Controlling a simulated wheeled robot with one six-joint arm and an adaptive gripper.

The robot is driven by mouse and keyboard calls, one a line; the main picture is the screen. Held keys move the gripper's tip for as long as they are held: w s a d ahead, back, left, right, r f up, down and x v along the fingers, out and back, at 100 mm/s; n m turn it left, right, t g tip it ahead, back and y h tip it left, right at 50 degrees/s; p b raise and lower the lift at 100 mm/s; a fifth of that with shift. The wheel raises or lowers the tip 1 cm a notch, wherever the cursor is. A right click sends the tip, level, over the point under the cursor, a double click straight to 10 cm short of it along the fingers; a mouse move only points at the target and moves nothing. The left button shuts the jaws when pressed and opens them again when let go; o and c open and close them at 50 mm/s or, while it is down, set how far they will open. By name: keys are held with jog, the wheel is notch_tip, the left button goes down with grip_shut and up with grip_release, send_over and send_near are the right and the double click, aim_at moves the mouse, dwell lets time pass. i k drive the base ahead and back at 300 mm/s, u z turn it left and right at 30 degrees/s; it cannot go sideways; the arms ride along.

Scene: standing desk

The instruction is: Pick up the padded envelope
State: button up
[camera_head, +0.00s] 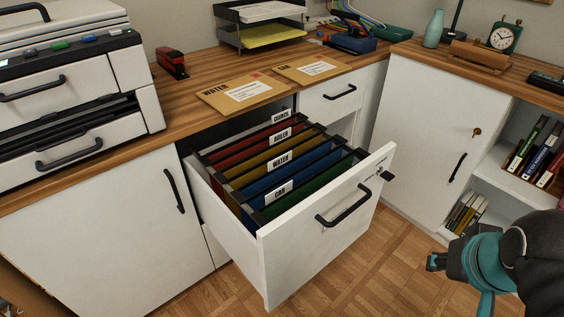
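Two flat brown envelopes lie on the wooden desktop behind the open drawer. The nearer, larger one (228,97) reads WATER and has a white label; the other (296,75), to its right and farther back, seems to read CAR. My gripper (436,262) is at the lower right, in front of the right cabinet and well apart from the envelopes. Its fingers are small and dark, so its opening is unclear.
A white drawer (335,238) stands pulled out, holding hanging folders (255,178) marked COUNCIL, BOILER, WATER and CAR. A printer (75,90) stands at left, a red stapler (171,64) beside it. A paper tray (262,30) and a clock (502,37) stand farther back.

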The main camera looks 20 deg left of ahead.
aim_at(230, 97)
jog(key=k, duration=0.45)
jog(key=u, duration=0.9)
jog(key=i, duration=0.5)
jog(key=u, duration=0.05)
